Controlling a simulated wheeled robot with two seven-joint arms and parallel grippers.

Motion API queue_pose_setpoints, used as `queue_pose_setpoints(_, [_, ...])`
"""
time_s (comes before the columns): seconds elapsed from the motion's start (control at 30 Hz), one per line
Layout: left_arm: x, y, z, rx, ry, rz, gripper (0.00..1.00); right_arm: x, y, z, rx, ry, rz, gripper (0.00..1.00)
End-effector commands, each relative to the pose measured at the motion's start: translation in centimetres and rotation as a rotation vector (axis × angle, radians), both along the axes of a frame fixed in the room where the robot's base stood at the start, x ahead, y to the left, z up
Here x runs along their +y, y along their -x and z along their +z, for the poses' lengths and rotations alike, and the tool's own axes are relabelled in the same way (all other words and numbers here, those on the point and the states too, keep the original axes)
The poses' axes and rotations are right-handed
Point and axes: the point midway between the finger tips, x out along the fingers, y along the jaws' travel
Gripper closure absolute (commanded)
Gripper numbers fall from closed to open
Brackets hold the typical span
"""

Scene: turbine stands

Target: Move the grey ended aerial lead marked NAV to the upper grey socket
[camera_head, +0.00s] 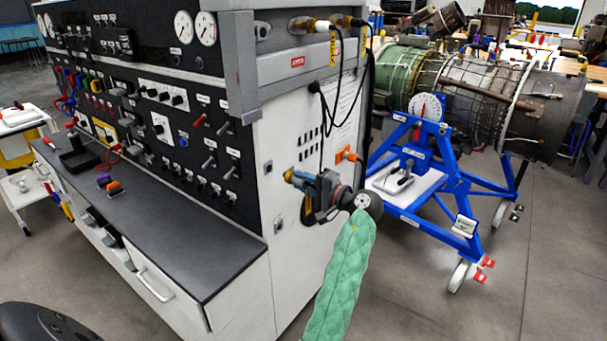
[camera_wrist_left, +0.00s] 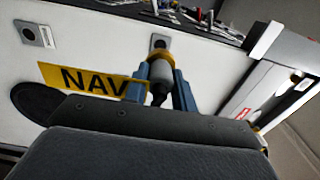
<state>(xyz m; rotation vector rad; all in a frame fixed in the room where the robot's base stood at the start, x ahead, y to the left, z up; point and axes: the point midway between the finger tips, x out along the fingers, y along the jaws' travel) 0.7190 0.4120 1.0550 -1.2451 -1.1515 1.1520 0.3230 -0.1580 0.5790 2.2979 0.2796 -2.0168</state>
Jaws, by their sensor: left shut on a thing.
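My left gripper (camera_head: 294,178) is beside the white end wall of the console, its blue fingers pointing left towards it. The upper grey socket (camera_head: 268,166) is just left of the fingertips and shows beyond the plug (camera_wrist_left: 160,42). I cannot tell if they touch. A lower grey socket (camera_head: 278,224) sits below. My right gripper is not visible.
Another lead's plug (camera_head: 312,25) sits at the console top, with a yellow tag (camera_head: 333,48). Black cable (camera_head: 321,125) hangs close behind my gripper. An orange fitting (camera_head: 347,155) is on the wall to the right. A blue turbine stand (camera_head: 455,185) stands farther right.

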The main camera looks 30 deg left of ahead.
Motion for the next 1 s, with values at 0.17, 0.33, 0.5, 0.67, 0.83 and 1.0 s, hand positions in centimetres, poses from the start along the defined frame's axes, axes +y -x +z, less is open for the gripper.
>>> queue_pose_setpoints(0.17, [0.5, 0.0, 0.0, 0.0, -0.001, 0.0, 1.0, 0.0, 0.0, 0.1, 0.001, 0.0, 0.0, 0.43])
queue_pose_setpoints(0.33, [1.6, -0.1, 0.0, 0.001, -0.002, 0.001, 1.0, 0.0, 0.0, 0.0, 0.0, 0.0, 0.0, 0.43])
queue_pose_setpoints(0.5, [3.1, -0.2, 0.0, 0.001, -0.002, 0.0, 1.0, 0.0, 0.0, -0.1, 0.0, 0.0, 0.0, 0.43])
queue_pose_setpoints(0.67, [4.2, -0.3, 0.0, 0.0, -0.001, 0.0, 1.0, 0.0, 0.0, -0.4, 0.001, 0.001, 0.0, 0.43])
queue_pose_setpoints(0.83, [4.7, -0.4, 0.0, 0.0, 0.0, 0.0, 1.0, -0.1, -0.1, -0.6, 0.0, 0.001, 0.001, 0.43])
queue_pose_setpoints(1.0, [4.7, -0.4, 0.0, 0.0, 0.0, 0.0, 1.0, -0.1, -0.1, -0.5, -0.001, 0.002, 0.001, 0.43])
